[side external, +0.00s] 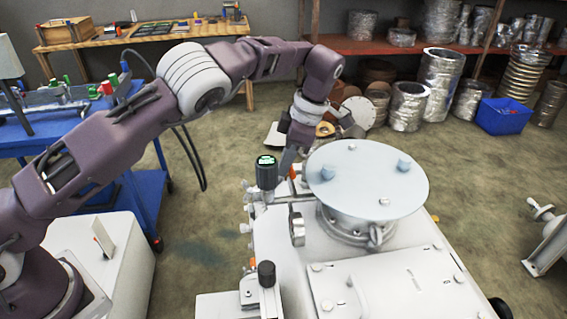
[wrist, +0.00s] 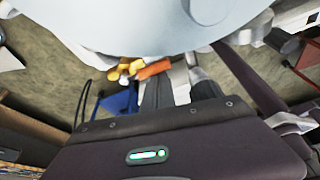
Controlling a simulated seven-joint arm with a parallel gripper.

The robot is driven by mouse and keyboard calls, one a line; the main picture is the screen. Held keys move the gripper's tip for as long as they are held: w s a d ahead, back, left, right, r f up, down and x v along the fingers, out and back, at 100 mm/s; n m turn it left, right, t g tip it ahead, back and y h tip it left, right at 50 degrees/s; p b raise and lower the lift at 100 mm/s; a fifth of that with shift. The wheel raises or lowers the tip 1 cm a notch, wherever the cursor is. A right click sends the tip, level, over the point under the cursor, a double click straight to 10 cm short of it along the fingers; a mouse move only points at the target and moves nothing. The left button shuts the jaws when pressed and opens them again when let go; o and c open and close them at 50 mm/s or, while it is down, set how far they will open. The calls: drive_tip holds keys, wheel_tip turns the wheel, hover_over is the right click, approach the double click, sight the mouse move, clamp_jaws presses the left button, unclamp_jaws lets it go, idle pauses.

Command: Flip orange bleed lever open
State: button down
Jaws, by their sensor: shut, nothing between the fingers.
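The orange bleed lever (wrist: 155,69) shows in the wrist view just beyond my fingertips, below the rim of the big round lid. In the side view a small orange part (side external: 292,172), seemingly the same lever, shows between the black-topped gauge and the lid. My gripper (side external: 287,160) points down there, close to the lever and partly hidden by the gauge. In the wrist view my gripper's fingers (wrist: 168,84) are together and hold nothing. I cannot tell whether they touch the lever or how far it is turned.
The round pale lid (side external: 368,180) of the white machine is right beside my gripper. The black gauge (side external: 266,172) with a green display stands just left of it. A yellow fitting (wrist: 120,72) sits left of the lever. A blue cart (side external: 140,190) stands further left.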

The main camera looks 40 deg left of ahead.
drive_tip(key=shift+w+d, duration=0.1)
drive_tip(key=shift+d, duration=0.2)
wheel_tip(320, 180, up, 9)
drive_tip(key=a, duration=0.1)
drive_tip(key=shift+s, duration=0.4)
idle(0.5)
drive_tip(key=shift+a+f, duration=0.1)
drive_tip(key=s+a+r+m+t+h, duration=0.2)
drive_tip(key=s+a+r+m, duration=0.1)
drive_tip(key=s+r+m, duration=0.3)
drive_tip(key=s+a+r+m+t+h, duration=0.1)
drive_tip(key=s+a+r+m+h, duration=0.15)
drive_tip(key=s+a+r, duration=0.4)
drive_tip(key=s+d+f+m+t, duration=0.1)
drive_tip(key=s+f+m+t, duration=0.1)
drive_tip(key=s+m, duration=0.6)
drive_tip(key=s+d+f+m+t+y, duration=0.1)
drive_tip(key=s+d+f+m+t, duration=0.1)
drive_tip(key=s+m, duration=0.6)
drive_tip(key=s+f, duration=0.1)
drive_tip(key=s, duration=0.3)
drive_tip(key=shift+s+d+f+t, duration=0.15)
drive_tip(key=shift+s+f+t, duration=0.05)
drive_tip(key=shift+s+t, duration=0.1)
